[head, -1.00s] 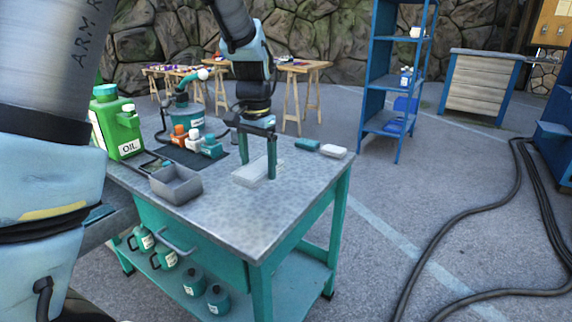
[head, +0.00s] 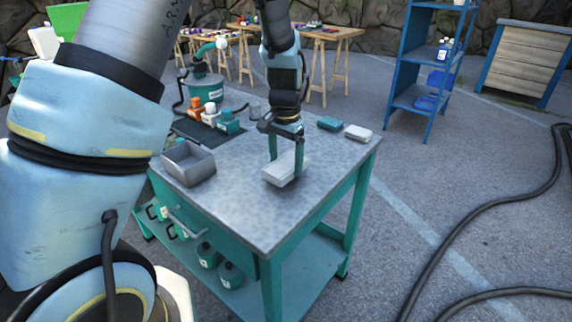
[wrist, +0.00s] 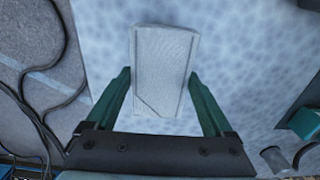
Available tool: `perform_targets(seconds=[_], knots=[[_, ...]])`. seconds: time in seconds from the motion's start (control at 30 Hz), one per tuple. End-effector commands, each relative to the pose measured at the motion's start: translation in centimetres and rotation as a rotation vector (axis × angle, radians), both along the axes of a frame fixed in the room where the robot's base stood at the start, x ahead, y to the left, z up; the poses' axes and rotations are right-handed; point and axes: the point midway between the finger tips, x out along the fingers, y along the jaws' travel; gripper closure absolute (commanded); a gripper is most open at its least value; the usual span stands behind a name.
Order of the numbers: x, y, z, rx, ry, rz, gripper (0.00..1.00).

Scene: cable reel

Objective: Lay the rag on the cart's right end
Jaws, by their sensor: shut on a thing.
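The rag, a pale grey-white folded cloth (head: 284,172), is at the middle of the cart's metal top. My gripper (head: 284,180) points down with its two green fingers on either side of the rag and is shut on it. In the wrist view the rag (wrist: 160,66) lies between the fingertips, its far part reaching beyond them. I cannot tell whether its underside touches the top. The cart top (head: 255,215) is bare towards its near right end.
A grey open bin (head: 187,164) stands at the top's left edge, with small bottles (head: 211,115) on a dark mat behind it. A teal block (head: 329,124) and a white block (head: 358,133) lie at the far right edge. Black cables (head: 470,215) run over the floor.

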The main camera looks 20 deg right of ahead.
Motion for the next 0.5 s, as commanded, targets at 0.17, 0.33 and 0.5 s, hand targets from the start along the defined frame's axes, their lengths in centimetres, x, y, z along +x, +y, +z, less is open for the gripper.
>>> perform_targets(seconds=[0.17,0.33,0.5], knots=[[0.0,0.0,-1.8,0.0,0.001,0.001,0.69],[0.0,0.0,-1.8,0.0,0.0,0.001,0.69],[0.0,0.0,-2.1,0.0,0.001,0.001,0.11]])
